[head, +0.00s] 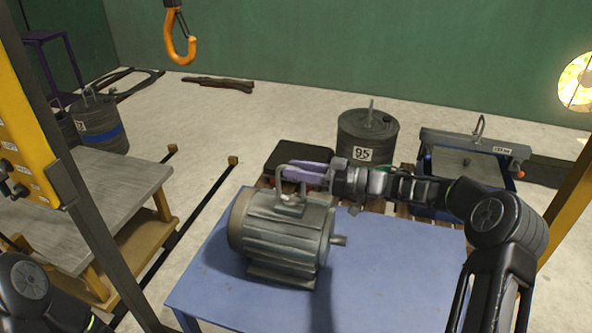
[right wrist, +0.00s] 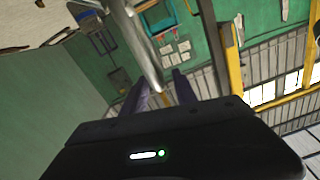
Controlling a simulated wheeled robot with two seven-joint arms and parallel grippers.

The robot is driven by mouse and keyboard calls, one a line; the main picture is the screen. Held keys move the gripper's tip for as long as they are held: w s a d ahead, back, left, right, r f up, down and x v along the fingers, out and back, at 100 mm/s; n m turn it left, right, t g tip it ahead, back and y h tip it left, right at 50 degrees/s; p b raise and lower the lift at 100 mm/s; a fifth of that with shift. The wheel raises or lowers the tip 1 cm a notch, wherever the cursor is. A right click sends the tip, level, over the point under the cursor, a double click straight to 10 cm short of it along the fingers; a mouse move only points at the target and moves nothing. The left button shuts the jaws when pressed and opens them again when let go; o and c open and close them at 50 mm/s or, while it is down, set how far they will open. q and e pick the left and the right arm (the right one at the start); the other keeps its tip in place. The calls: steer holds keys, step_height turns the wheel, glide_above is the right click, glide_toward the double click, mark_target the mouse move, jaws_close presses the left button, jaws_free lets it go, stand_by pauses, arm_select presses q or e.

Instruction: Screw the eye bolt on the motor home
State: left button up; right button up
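The grey ribbed motor (head: 282,240) lies on a blue table, its shaft pointing right. The eye bolt (head: 290,196) shows as a small grey loop at the motor's top; whether its thread is seated I cannot tell. My right gripper (head: 300,171), with purple fingers, reaches in from the right just above the motor, at the loop. In the right wrist view, its two fingers (right wrist: 162,92) stand apart with a gap between them. A blurred grey curved bar crosses in front of the left finger; I cannot tell whether they touch. My left gripper is out of view.
The blue table (head: 375,290) is clear right of the motor. An orange hook (head: 180,42) hangs at the upper left. Behind the table stand a drum marked 95 (head: 368,135) and a grey-topped box (head: 470,165). A wooden bench (head: 105,205) is at left.

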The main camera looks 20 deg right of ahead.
steer(key=shift+w+a, duration=0.1)
steer(key=shift+a, duration=0.05)
jaws_close()
stand_by(0.4)
